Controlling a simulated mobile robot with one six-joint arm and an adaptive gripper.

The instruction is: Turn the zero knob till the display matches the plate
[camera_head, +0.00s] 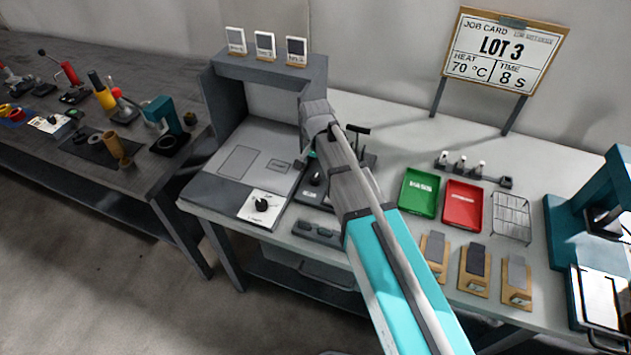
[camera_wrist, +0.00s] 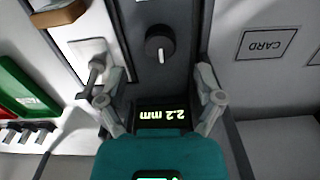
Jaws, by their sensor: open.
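A black round knob (camera_wrist: 160,43) with a white pointer mark sits on a dark panel in the wrist view. The same dark knob seems to show in the head view (camera_head: 316,179), beside my arm. A lit display (camera_wrist: 161,114) reads 2.2 mm, upside down in the wrist view. My gripper (camera_wrist: 160,76) is open, its fingers on either side of the panel, with nothing between them. In the head view my gripper (camera_head: 318,143) is over the dark device and partly hides it. I cannot make out a plate with a target value.
A job card (camera_head: 497,58) reads LOT 3, 70 °C, 8 s. Green (camera_head: 420,192) and red (camera_head: 463,207) trays lie to the right, before a teal press (camera_head: 562,245).

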